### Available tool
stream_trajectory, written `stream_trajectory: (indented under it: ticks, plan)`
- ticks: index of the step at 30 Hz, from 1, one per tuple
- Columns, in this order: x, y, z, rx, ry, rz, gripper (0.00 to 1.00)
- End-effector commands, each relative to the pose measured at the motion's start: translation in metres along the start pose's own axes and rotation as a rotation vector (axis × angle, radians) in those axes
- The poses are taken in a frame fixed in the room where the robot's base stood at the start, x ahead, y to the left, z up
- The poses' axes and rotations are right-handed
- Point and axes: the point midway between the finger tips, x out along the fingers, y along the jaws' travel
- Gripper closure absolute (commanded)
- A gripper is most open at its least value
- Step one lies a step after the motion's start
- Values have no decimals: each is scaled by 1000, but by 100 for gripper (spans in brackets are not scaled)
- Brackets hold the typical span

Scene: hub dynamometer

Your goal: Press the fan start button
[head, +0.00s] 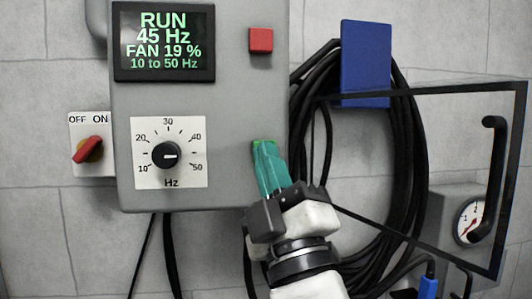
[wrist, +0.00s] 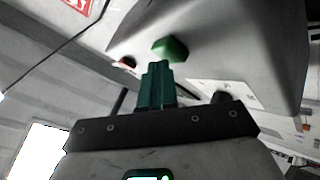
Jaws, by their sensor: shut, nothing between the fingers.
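The green button (wrist: 170,48) is on the face of the grey control box (head: 230,100). In the head view only a sliver of the green button (head: 262,143) shows, behind my fingertips. My gripper (head: 265,152) is shut and empty, with teal fingers pointing at the box face. In the wrist view my gripper's tips (wrist: 158,67) lie just below and left of the green button; whether they touch it I cannot tell. The display (head: 163,42) reads RUN, 45 Hz, FAN 19 %, 10 to 50 Hz.
A red button (head: 261,40) sits higher on the box. A black Hz dial (head: 166,155) and a red OFF/ON switch (head: 88,150) are to the left. Black cable coils (head: 400,150) hang from a blue bracket (head: 366,60) at right, behind a black-framed clear panel (head: 515,165) with a handle.

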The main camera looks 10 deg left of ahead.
Motion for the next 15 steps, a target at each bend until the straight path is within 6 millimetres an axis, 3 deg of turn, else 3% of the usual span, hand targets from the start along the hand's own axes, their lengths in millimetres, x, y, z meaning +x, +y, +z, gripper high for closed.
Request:
stream_trajectory:
  ticks: [15]
  plan:
    - [-8, 6, -6, -1, -1, -1, 100]
